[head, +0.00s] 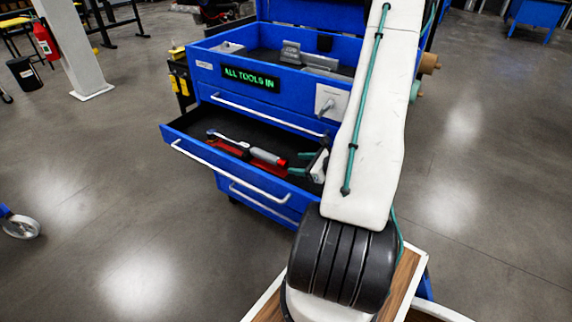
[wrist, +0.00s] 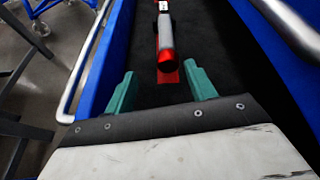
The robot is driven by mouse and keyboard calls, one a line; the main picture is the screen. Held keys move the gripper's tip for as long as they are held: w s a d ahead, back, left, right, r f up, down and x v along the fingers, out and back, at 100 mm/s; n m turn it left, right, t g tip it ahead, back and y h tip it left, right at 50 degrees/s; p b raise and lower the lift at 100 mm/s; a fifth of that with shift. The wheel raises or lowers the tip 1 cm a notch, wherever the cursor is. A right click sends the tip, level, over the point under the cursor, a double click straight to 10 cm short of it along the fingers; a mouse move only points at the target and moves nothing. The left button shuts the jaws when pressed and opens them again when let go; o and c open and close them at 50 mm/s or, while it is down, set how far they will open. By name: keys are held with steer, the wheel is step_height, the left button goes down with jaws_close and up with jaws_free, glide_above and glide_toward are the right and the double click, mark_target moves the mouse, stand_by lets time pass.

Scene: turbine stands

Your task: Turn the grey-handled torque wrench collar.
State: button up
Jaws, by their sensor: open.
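The torque wrench (head: 243,147) lies in the open blue drawer (head: 180,128), with a grey handle and a red collar at the handle's right end. It rests along a red strip on the dark drawer lining. In the wrist view the wrench (wrist: 166,38) points away from me, its dark handle end nearest. My gripper (wrist: 159,80) is open, its two green fingers apart on either side of the line of the wrench, just short of the handle end. In the head view my gripper (head: 304,165) is at the drawer's right end, partly hidden by my arm.
The blue tool cabinet (head: 290,85) has a lit sign (head: 250,78) reading "ALL TOOLS IN". Its top tray holds grey blocks (head: 320,62). The drawer's silver handle bar (head: 225,172) runs along its front. Open floor lies to the left; a white pillar (head: 75,45) stands behind.

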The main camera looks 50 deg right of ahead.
mark_target(286, 164)
steer(key=shift+s+d+f+m+h, duration=0.3)
steer(key=shift+s+d+f+m, duration=0.1)
steer(key=shift+f, duration=0.15)
steer(key=shift+w+f, duration=0.2)
steer(key=x, duration=0.7)
steer(key=shift+w+d, duration=0.1)
steer(key=c, duration=1)
